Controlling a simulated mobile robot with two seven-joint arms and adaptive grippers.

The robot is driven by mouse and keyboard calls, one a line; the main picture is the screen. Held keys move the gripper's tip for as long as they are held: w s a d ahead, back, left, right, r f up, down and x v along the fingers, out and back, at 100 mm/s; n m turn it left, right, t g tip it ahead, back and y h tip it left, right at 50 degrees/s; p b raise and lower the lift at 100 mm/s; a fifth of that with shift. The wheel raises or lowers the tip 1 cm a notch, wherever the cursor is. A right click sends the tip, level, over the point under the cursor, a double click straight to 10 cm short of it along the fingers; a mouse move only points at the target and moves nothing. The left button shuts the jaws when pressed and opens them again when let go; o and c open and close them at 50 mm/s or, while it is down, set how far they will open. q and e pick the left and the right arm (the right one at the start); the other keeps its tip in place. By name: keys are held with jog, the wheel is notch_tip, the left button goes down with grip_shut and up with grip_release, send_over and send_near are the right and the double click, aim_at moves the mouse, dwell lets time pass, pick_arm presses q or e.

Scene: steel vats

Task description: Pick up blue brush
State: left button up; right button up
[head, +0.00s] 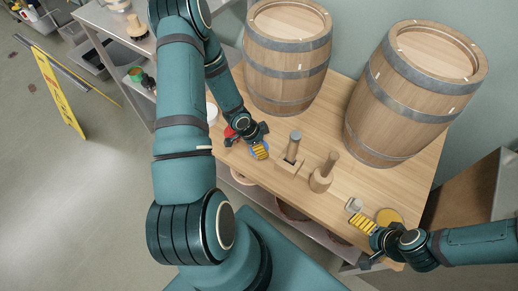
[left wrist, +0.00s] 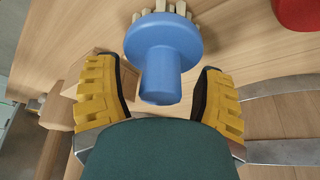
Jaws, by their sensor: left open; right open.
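The blue brush (left wrist: 163,50) shows in the left wrist view, with a round blue head, a short blue handle toward me and pale bristles at its far side. My left gripper (left wrist: 158,92) is open, with a yellow-padded finger on each side of the handle; I cannot tell whether they touch it. In the head view my left gripper (head: 260,151) is low over the wooden table (head: 240,158), and the brush is mostly hidden there. My right gripper (head: 362,222) is open over the table's near right part, away from the blue brush.
Two wooden barrels (head: 287,60) (head: 415,95) stand at the back of the table. Wooden pieces with upright handles (head: 293,147) (head: 322,175) stand right of my left gripper. A red object (left wrist: 298,12) lies close to the brush.

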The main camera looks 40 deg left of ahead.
pick_arm(q)
grip_shut()
jog(key=shift+r, duration=0.1)
